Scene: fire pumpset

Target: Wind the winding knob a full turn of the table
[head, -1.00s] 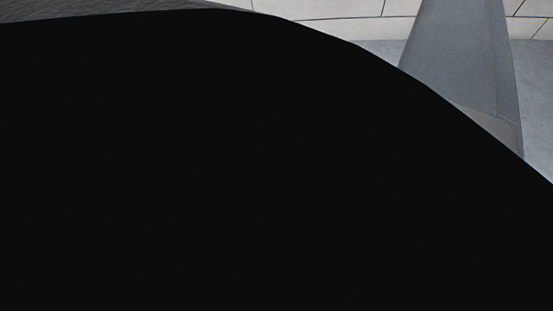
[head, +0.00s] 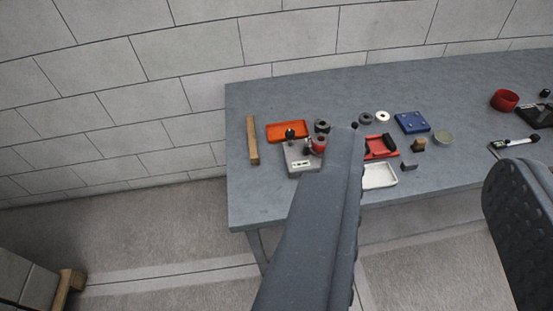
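A small light-grey unit with a white label (head: 301,160) stands on the left part of the grey table (head: 262,205). A small black knob (head: 290,133) shows at its back edge and a red round part (head: 318,146) at its right. I cannot tell for sure which part is the winding knob. My gripper (head: 425,148) is in the foreground, its two grey ridged fingers wide apart and nothing seen between them. The left finger reaches up across the picture beside the unit and hides part of the table. The gripper appears well short of the table, touching nothing.
An orange tray (head: 287,127), a wooden bar (head: 252,140), a white tray (head: 380,177), a blue block (head: 411,122), a red holder (head: 381,148) and a red ring (head: 504,100) lie on the table. A block wall (head: 200,50) stands behind. The table's front left is clear.

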